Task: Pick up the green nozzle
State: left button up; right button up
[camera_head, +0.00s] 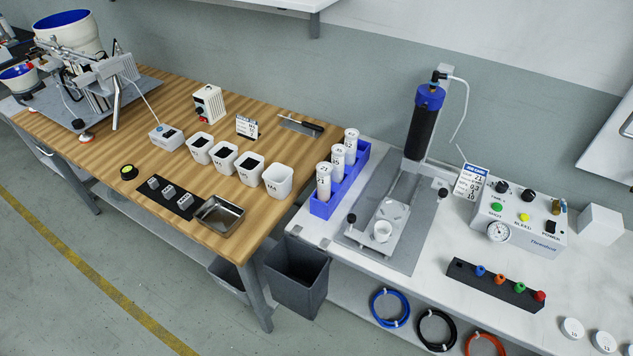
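The green nozzle (520,287) stands in a black holder strip (467,268) on the white table at the right. In the same strip, a blue nozzle (480,271) and an orange nozzle (500,279) stand to its left, and a red nozzle (540,296) to its right. The nozzles are small and stand apart from each other. Neither of my grippers shows in the head view.
A grey control box (520,221) with a gauge stands behind the strip. A dispenser stand with a black cylinder (423,125) is to the left, beside a blue rack (341,186) of white bottles. White lids (572,328) lie right of the strip. Coiled hoses (390,308) hang below the table's front edge.

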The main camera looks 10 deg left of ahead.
aim_at(520, 287)
jog(key=z, duration=0.45)
jog(key=l+z, duration=0.15)
jog(key=z, duration=0.8)
jog(key=l+z, duration=0.1)
jog(key=z, duration=0.35)
jog(key=j+z, duration=0.35)
jog(key=k+j+z, duration=0.15)
jog(key=j+z, duration=0.2)
jog(key=k+j+z, duration=0.15)
jog(key=j+z, duration=0.2)
